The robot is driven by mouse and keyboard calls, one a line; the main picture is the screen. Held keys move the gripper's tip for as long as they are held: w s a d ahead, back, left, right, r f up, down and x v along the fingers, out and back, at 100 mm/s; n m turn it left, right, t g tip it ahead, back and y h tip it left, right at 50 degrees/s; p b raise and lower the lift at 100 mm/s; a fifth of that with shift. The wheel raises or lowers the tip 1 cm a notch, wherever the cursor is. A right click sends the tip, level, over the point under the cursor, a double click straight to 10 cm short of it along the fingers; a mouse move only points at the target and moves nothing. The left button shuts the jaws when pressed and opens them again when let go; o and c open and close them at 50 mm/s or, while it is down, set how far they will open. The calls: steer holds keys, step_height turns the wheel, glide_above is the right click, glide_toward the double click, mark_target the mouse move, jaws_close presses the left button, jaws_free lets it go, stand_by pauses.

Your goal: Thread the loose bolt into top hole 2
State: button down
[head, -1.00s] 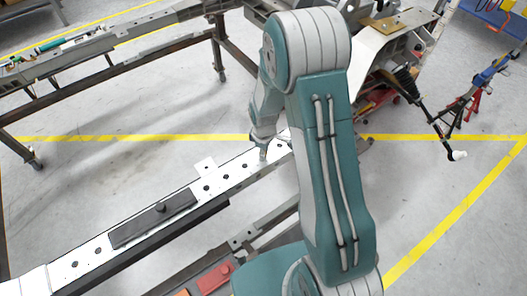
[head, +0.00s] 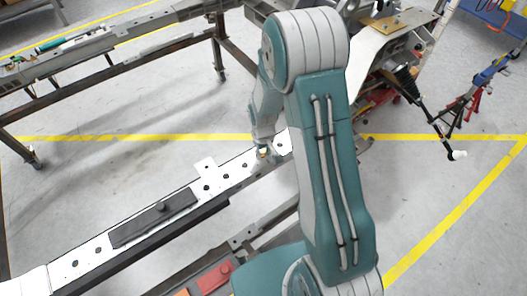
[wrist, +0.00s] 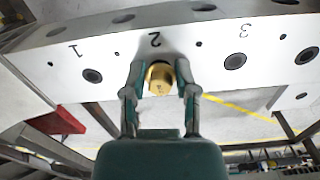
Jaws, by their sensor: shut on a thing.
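In the wrist view my gripper (wrist: 161,70) is shut on a brass-coloured bolt (wrist: 160,80), one finger on each side of its round head. The bolt is in front of the pale chassis rail (wrist: 200,47), just below the printed number 2. The hole at number 2 is hidden behind the bolt and fingers, so I cannot tell whether the bolt tip is in it. The holes by number 1 (wrist: 92,75) and number 3 (wrist: 235,61) look dark and empty. In the head view my gripper (head: 262,153) is at the rail's far part, with a yellowish spot of bolt showing.
A dark bar with a knob (head: 153,218) lies on the near part of the rail (head: 225,181). A frame on legs (head: 110,70) stands at the back left. A red part (wrist: 58,122) shows lower left in the wrist view. Open floor lies behind the rail.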

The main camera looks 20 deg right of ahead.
steer(key=m, duration=0.6)
steer(key=shift+s+a+f, duration=0.1)
steer(key=shift+a+f, duration=0.05)
steer(key=m, duration=1)
steer(key=shift+f, duration=0.1)
steer(key=m, duration=0.5)
steer(key=shift+f, duration=0.1)
